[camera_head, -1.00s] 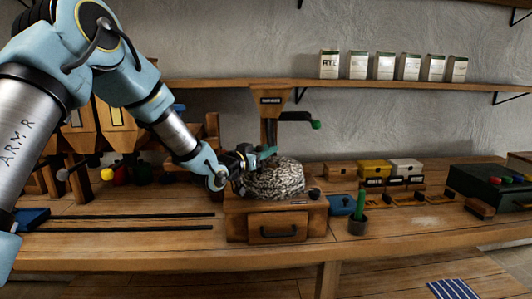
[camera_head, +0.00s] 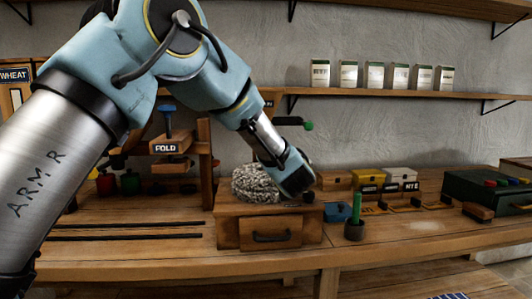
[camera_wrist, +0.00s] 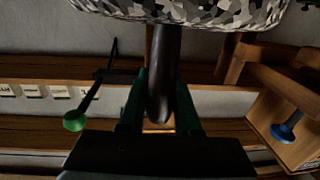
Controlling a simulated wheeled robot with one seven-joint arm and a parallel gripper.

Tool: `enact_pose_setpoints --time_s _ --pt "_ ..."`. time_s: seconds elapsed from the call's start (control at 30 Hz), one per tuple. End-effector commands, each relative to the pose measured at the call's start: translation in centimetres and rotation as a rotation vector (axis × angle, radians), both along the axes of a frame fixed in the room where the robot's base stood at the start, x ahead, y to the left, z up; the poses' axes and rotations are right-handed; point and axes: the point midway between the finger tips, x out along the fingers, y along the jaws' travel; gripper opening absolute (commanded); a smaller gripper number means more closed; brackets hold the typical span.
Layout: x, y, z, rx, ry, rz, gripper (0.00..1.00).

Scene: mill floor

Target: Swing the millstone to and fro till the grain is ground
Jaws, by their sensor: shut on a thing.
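The millstone (camera_head: 254,184) is a round, grey speckled stone on top of a wooden mill box with a drawer (camera_head: 269,235). In the wrist view the stone (camera_wrist: 200,10) shows along the top edge. My gripper (camera_head: 297,180) is at the stone's right side and hides part of it. In the wrist view its green fingers (camera_wrist: 161,100) are shut on a dark, rod-like handle (camera_wrist: 165,65) that runs up toward the stone. The drawer is closed. No grain or flour is visible.
A lever with a green knob (camera_head: 309,126) juts out behind the mill. A green stick stands in a small dark cup (camera_head: 354,230) at its right, near a blue box (camera_head: 338,211). A press marked FOLD (camera_head: 170,145) stands at the left. The front left bench top is mostly clear.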

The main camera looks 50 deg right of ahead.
Motion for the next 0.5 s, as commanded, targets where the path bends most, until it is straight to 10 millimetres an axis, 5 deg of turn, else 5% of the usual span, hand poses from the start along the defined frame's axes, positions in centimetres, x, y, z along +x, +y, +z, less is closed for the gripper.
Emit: enact_pose_setpoints --time_s 0.5 --pt "-0.27 -0.92 0.21 -0.003 0.001 0.384 0.0"
